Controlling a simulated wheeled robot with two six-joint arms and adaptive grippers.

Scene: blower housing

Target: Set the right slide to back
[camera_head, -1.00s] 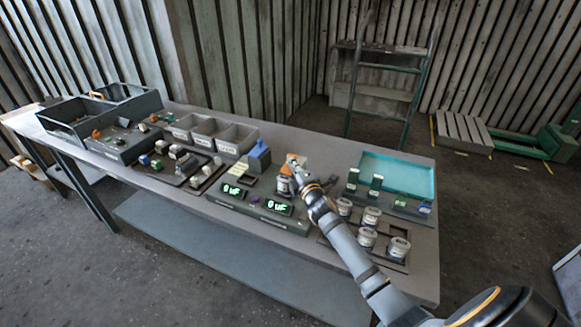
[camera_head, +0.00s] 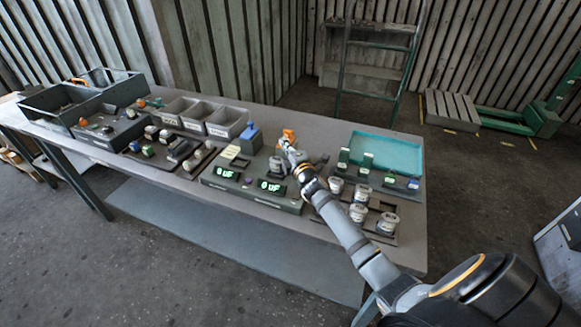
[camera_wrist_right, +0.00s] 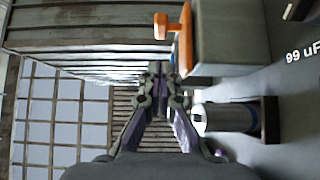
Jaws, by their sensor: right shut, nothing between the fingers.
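An orange T-shaped handle (camera_wrist_right: 167,25) sticks out from a grey block (camera_wrist_right: 228,38) in the right wrist view. It shows as a small orange piece (camera_head: 289,134) behind my right gripper in the head view. I cannot tell for sure that it is the right slide, nor its setting. My right gripper (camera_head: 285,145) is shut and empty, close to the block; its fingertips (camera_wrist_right: 160,70) lie below the handle in the wrist picture. Contact cannot be made out. A tester (camera_head: 250,192) with two green displays stands left of the gripper. My left gripper is not in view.
A pale cylinder (camera_wrist_right: 228,117) lies in a dark holder beside the fingers. Several white cans (camera_head: 357,212) stand right of my arm. A teal tray (camera_head: 386,153) lies at the back right. Grey bins (camera_head: 226,123) and a blue-topped piece (camera_head: 249,137) are to the left.

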